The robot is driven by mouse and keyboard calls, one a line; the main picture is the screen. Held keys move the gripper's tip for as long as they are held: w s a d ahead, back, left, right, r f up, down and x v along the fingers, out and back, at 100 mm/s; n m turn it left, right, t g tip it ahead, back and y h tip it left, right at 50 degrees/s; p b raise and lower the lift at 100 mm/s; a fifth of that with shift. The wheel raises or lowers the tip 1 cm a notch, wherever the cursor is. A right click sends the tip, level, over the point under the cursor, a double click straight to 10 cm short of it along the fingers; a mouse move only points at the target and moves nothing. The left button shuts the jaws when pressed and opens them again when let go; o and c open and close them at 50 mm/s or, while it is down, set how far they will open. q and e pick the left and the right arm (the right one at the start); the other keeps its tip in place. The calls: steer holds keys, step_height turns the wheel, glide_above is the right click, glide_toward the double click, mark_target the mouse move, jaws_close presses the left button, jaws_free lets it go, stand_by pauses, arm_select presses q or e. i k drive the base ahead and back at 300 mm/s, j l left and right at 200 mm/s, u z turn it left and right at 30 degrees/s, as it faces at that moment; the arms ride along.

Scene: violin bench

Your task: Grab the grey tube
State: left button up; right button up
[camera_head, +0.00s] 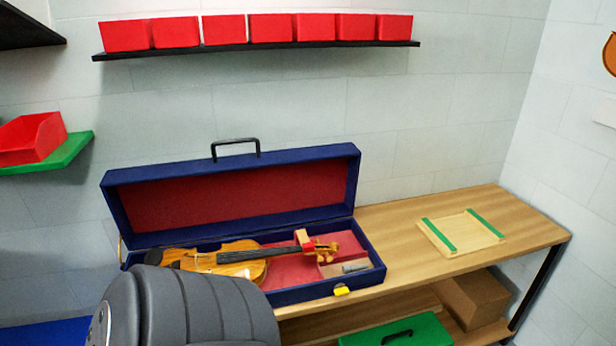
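A small grey tube (355,267) lies in the small right-hand compartment of the open violin case (328,290), close to its front right corner. The case is dark blue with a red lining, and its lid (232,192) stands open against the wall side. A violin (240,262) lies in the case to the left of the tube, its scroll end near the compartment. A red and tan block (303,240) is at the violin's neck. Neither my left gripper nor my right gripper is in view.
A large dark grey ribbed shape at the lower left hides the case's front left corner. A wooden tray with green strips (483,222) lies on the bench (395,222) to the right. Bare bench top lies between. A shelf (260,50) with red bins hangs above.

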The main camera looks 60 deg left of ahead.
mark_target(345, 270)
steer(key=j+u, duration=0.1)
steer(key=u, duration=1.45)
steer(key=k+j, duration=0.05)
steer(key=j, duration=0.05)
